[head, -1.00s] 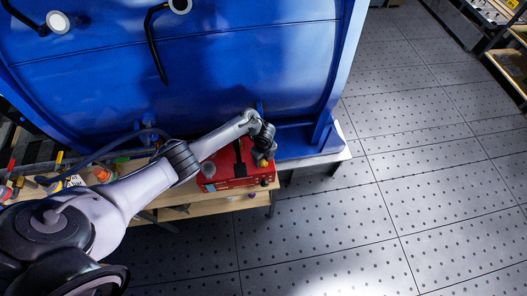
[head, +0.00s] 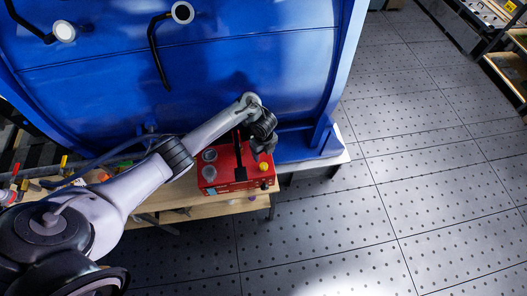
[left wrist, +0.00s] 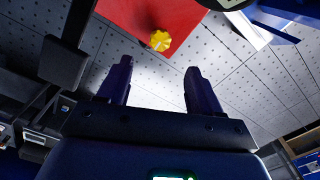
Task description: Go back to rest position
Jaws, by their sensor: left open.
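My left gripper (left wrist: 157,85) is open and empty in the left wrist view, its two dark fingers apart with the perforated floor behind them. In the head view my left arm reaches in from the left, with its dark wrist above the right part of a red box (head: 219,158). The fingertips are hard to make out in that view. The red box carries a yellow knob (head: 263,166), grey round parts and a black strap. The knob also shows in the left wrist view (left wrist: 160,40), beyond the fingers and apart from them. My right gripper is not in view.
The red box stands on a wooden bench (head: 180,195). A large blue curved housing (head: 240,60) with black-handled lamps rises behind it, close to my arm. Tools lie at the bench's left end. The tiled floor (head: 420,200) at right is clear; shelves stand far right.

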